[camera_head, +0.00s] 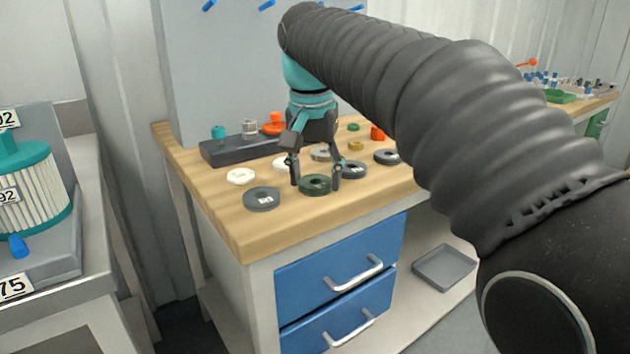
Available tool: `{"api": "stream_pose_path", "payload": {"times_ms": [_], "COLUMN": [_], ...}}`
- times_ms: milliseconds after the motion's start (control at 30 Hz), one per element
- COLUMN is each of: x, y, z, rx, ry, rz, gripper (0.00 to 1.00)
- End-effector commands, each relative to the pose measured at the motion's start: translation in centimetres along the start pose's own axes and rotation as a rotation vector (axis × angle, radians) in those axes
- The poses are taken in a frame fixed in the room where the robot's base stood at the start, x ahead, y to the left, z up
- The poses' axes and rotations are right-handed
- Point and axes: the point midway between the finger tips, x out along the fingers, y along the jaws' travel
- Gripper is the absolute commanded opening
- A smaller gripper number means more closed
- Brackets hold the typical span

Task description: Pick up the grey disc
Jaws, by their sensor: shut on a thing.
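My gripper (315,183) points down over the wooden bench top, with one finger on each side of a dark green disc (315,187). It is shut on this green disc, which is at or very near the bench surface; I cannot tell if there is a gap below. A grey disc (262,203) with a small pale label lies to the left of the gripper, apart from it. Another dark grey disc (353,173) lies just right of the right finger. A third dark grey disc (386,157) lies farther right, and a lighter grey ring (321,154) lies behind the gripper.
White rings (240,176) lie at the left of the bench (215,205). A dark block (225,153) with fittings stands at the back. Small orange, green and yellow parts lie behind. My arm hides the bench's right side. A grey tray (444,267) sits on the low shelf.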

Motion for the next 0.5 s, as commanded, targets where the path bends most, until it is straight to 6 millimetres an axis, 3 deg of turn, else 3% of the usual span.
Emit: {"api": "stream_pose_path", "payload": {"times_ms": [233, 433, 500], "x": [-1.0, -4.4, -5.1], "y": [0.0, -0.1, 1.7], "z": [-0.2, -0.8, -1.0], "rx": [0.0, 0.0, 0.007], "ry": [0.0, 0.002, 0.002], "rz": [0.0, -0.002, 0.0], "gripper": [0.26, 0.26, 0.26]}}
